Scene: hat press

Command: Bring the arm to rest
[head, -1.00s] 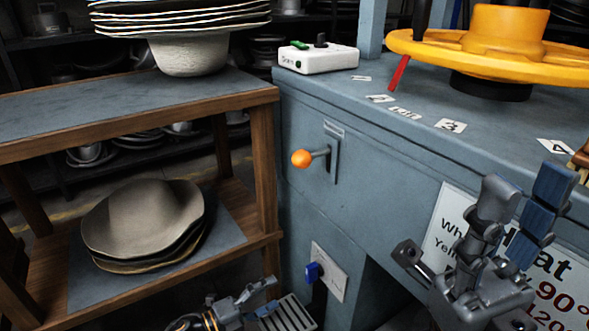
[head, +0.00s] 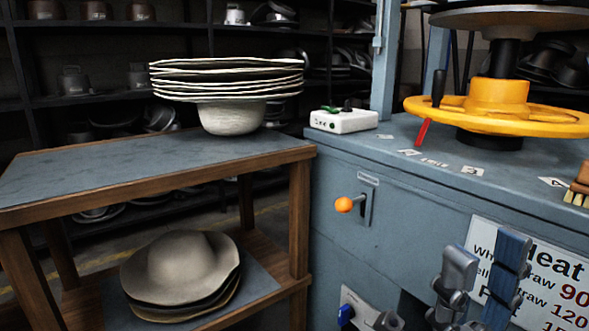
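My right gripper (head: 483,262) is at the lower right, in front of the blue-grey press cabinet (head: 420,183). Its two fingers point up and stand apart with nothing between them, so it is open. The lower part of its hand is cut off by the bottom edge. A white printed sign (head: 482,238) on the cabinet is partly hidden behind my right fingers.
A wooden shelf (head: 301,222) at left bears stacked pale hats (head: 228,80) on top and darker hats (head: 180,268) below. On the cabinet are a white control box (head: 342,121), a yellow wheel (head: 430,108) and a brush (head: 577,193).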

